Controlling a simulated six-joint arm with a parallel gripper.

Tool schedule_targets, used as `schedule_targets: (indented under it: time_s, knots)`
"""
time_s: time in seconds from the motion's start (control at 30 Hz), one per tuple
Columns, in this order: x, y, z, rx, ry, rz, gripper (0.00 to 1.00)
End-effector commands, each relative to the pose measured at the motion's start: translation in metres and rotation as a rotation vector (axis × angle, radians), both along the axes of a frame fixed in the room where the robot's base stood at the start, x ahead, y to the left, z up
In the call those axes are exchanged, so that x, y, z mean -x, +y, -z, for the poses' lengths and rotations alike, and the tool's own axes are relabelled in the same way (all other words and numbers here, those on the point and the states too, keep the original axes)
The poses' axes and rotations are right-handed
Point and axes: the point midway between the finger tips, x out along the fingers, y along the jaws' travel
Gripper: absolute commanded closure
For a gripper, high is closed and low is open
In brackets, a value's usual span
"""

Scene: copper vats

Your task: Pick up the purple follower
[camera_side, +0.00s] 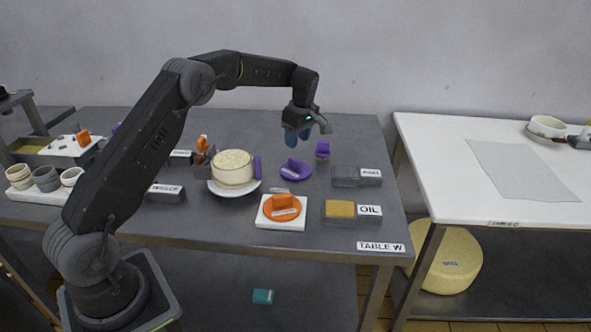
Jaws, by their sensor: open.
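The purple follower (295,171) looks like a flat round disc with a raised grip on top. It lies on the dark table right of the middle, behind the orange follower. The orange follower (282,208) has the same shape and sits on a white square board (282,224).
A small purple block (322,149) stands close behind the purple follower. A pale round cheese (232,167) on a white plate, with an upright purple piece (257,168) beside it, is to the left. Labelled grey trays (346,176) are at the right. A white table (480,205) stands farther right.

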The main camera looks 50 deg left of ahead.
Motion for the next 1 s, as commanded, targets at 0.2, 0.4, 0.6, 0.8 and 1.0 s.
schedule_targets:
  time_s: [0.2,0.4,0.6,0.8,1.0]
  knots:
    - [0.001,0.004,0.029,0.0,0.001,0.001,0.53]
    - [0.002,0.003,0.044,0.0,0.002,0.002,0.53]
    - [0.004,0.003,0.073,-0.001,0.002,0.001,0.53]
    - [0.004,0.005,0.085,-0.001,-0.001,0.001,0.53]
    - [0.004,0.005,0.084,-0.001,-0.001,0.001,0.55]
